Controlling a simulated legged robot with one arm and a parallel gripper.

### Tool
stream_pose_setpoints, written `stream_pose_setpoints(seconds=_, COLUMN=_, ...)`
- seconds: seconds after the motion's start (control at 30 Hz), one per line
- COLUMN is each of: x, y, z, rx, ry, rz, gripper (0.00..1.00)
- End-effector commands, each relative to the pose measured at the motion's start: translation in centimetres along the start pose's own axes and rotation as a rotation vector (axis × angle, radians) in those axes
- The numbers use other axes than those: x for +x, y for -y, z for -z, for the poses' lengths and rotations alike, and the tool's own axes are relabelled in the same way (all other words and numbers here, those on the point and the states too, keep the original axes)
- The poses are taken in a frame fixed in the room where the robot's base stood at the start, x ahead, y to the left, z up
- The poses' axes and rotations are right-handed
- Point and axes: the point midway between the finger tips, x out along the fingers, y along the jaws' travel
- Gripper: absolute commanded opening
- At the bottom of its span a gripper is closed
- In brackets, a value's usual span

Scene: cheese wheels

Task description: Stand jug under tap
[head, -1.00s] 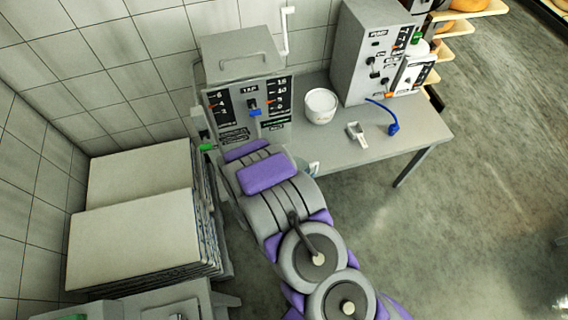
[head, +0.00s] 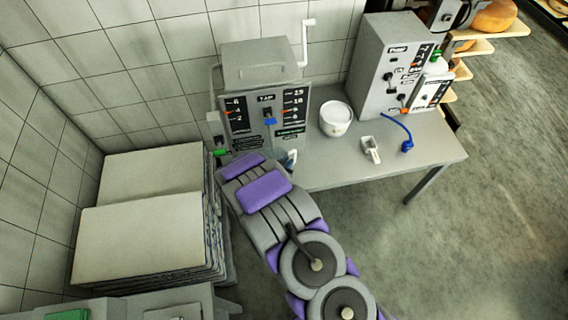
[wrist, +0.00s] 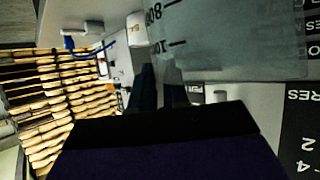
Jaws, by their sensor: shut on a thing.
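The jug (wrist: 235,45) is clear and greyish with printed measuring marks. It fills the upper right of the wrist view. My gripper (wrist: 160,92) is shut on it, with dark fingers at its edge. In the head view my purple and grey arm hides most of the gripper; a small pale piece, perhaps the jug, shows beside the arm's end at the table's left part. The tap unit (head: 262,85) is a grey box labelled TAP, with a blue tap (head: 269,119) on its front. My arm's end is just below its front panel. Whether the jug is under the spout is hidden.
A white pot (head: 336,120), a small scoop (head: 370,149) and a blue hose (head: 406,145) are on the grey table (head: 430,155). A pump unit (head: 385,65) stands behind them. Stacked pale boards (head: 140,240) are left of my arm.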

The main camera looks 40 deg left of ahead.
Motion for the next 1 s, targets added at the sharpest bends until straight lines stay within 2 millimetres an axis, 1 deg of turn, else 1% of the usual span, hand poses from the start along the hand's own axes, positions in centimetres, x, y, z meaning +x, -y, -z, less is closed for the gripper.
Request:
stream_pose_setpoints(seconds=0.1, x=1.0, y=0.9, z=0.4, rx=0.004, ry=-0.001, rz=0.001, gripper=0.00)
stream_pose_setpoints(seconds=0.33, x=1.7, y=1.5, z=0.7, rx=0.002, ry=0.001, rz=0.001, gripper=0.00)
stream_pose_setpoints(seconds=0.37, x=1.9, y=1.5, z=0.6, rx=0.002, ry=0.001, rz=0.001, gripper=0.00)
stream_pose_setpoints(seconds=0.5, x=2.8, y=1.5, z=-1.4, rx=-0.001, ry=0.002, rz=0.001, gripper=0.00)
stream_pose_setpoints(seconds=0.6, x=3.2, y=1.6, z=-2.2, rx=0.000, ry=0.000, rz=0.001, gripper=0.00)
stream_pose_setpoints(seconds=0.93, x=3.4, y=1.6, z=-2.4, rx=0.001, ry=0.000, rz=0.001, gripper=0.00)
stream_pose_setpoints(seconds=0.97, x=3.4, y=1.6, z=-2.5, rx=0.001, ry=0.000, rz=0.001, gripper=0.15)
stream_pose_setpoints(seconds=1.0, x=3.4, y=1.6, z=-2.5, rx=0.001, ry=0.000, rz=0.001, gripper=0.19)
